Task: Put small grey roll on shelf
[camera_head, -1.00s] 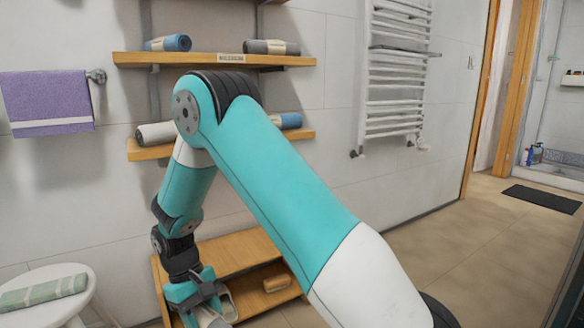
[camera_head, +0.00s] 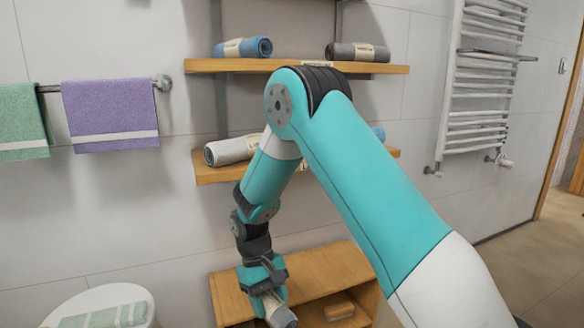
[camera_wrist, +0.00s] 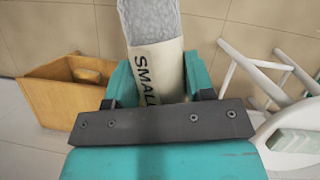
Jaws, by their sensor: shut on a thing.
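My gripper (camera_head: 268,292) is low in front of the wooden bench in the head view, shut on a small grey roll (camera_head: 285,318). In the wrist view my gripper (camera_wrist: 160,78) has its teal fingers on both sides of the grey roll (camera_wrist: 150,22), whose pale band reads "SMALL". The roll's far end runs out of the wrist view. The wall shelf has an upper board (camera_head: 300,66) with a blue roll (camera_head: 243,47) and a dark grey roll (camera_head: 357,52). Its lower board (camera_head: 225,174) holds a light grey roll (camera_head: 231,150) and a blue roll (camera_head: 379,133), partly hidden by my arm.
The wooden bench (camera_head: 330,268) below the shelf has a tan roll (camera_head: 340,310) inside. A white stool (camera_head: 83,302) with a green towel (camera_head: 105,318) stands at left. Purple (camera_head: 110,110) and green (camera_head: 20,118) towels hang on the wall. A towel radiator (camera_head: 487,75) is at right.

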